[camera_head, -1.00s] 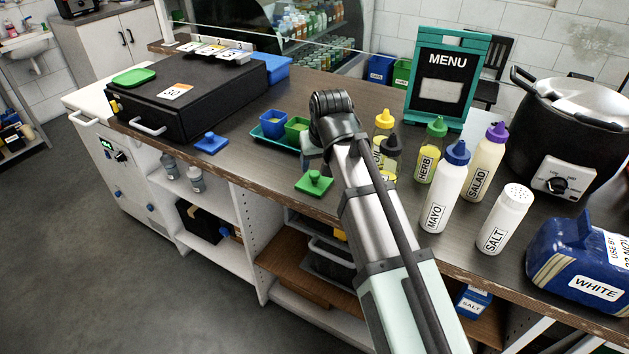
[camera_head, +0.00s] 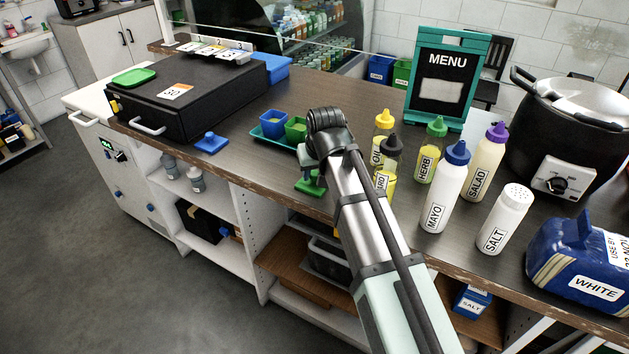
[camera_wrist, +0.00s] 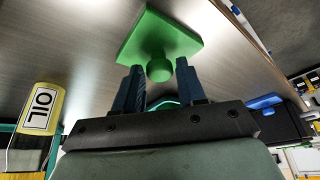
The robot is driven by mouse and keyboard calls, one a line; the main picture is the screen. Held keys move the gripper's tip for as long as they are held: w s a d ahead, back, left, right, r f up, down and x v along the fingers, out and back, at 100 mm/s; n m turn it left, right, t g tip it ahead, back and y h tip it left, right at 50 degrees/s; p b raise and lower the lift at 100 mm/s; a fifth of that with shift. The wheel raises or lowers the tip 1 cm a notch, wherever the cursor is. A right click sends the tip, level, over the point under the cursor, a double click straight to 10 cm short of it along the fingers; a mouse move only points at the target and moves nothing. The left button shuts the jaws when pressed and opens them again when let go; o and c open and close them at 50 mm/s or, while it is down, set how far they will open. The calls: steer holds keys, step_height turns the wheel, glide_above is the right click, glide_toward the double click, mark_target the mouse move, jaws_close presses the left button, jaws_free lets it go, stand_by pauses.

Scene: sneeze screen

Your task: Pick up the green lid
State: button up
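The green lid (camera_wrist: 173,38) is a flat square with a round knob, and it lies on the counter (camera_head: 255,168). In the head view the green lid (camera_head: 309,188) is near the counter's front edge, partly hidden by my gripper. My gripper (camera_wrist: 158,88) is open in the wrist view. Its two dark blue fingers are spread, and the lid's knob shows just beyond and between their tips. I see no clear contact. In the head view my gripper (camera_head: 311,178) is low over the lid.
The oil bottle (camera_head: 383,130) and other bottles stand right of my arm. A teal tray (camera_head: 262,137) with a blue and a green tub lies behind the lid. A blue lid (camera_head: 211,143) is to the left. The counter between the blue and green lids is clear.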

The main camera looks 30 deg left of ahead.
steer(key=c, duration=0.7)
steer(key=shift+r, duration=0.1)
